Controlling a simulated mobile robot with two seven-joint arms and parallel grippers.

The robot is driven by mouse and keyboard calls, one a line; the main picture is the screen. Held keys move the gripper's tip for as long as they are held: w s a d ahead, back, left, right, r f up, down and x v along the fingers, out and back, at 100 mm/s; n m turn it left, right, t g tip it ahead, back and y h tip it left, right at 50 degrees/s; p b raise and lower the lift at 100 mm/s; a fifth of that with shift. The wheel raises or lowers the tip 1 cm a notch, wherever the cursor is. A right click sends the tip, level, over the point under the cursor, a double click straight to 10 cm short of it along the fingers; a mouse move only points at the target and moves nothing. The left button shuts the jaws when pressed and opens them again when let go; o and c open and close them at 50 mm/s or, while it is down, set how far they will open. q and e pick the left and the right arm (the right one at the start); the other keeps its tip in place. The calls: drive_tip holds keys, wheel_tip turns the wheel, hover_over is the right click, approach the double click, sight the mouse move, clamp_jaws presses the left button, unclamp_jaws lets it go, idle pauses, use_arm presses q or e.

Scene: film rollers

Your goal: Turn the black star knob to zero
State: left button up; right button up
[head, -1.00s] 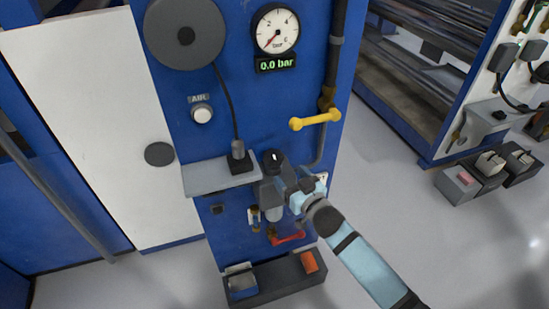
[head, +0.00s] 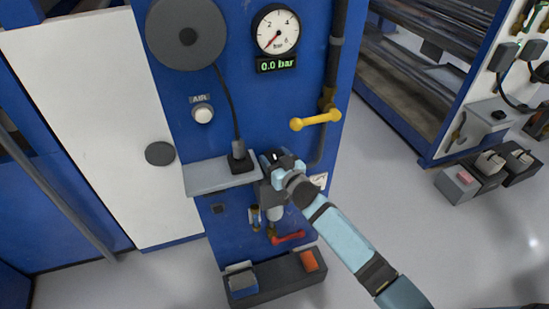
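The black star knob (head: 266,160) sits at the right end of the grey shelf on the blue panel. It is mostly hidden by my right gripper (head: 275,159), which is over it from the right side. The fingers are small and dark against the knob, so I cannot tell whether they are open or shut, or touching it. The round gauge (head: 277,31) has its red needle at the low end, and the green display (head: 276,65) below it reads 0.0 bar. My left gripper is not in view.
A yellow lever (head: 315,120) sticks out above and right of the knob. A black plug with a cable (head: 238,160) stands on the grey shelf (head: 213,178), left of the gripper. A red lever (head: 289,238) is below.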

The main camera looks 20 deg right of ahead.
drive_tip(key=shift+r+n+y+p, duration=0.3)
drive_tip(key=shift+y+p, duration=0.1)
drive_tip(key=shift+p, duration=0.25)
drive_tip(key=shift+c, duration=0.2)
drive_tip(key=shift+y+p, duration=0.3)
drive_tip(key=shift+f+n+g+y, duration=0.25)
drive_tip(key=shift+n+g+y, duration=0.05)
drive_tip(key=shift+n, duration=0.1)
drive_tip(key=o, duration=0.6)
drive_tip(key=shift+o, duration=0.2)
drive_tip(key=b+v, duration=0.1)
drive_tip(key=v, duration=1.3)
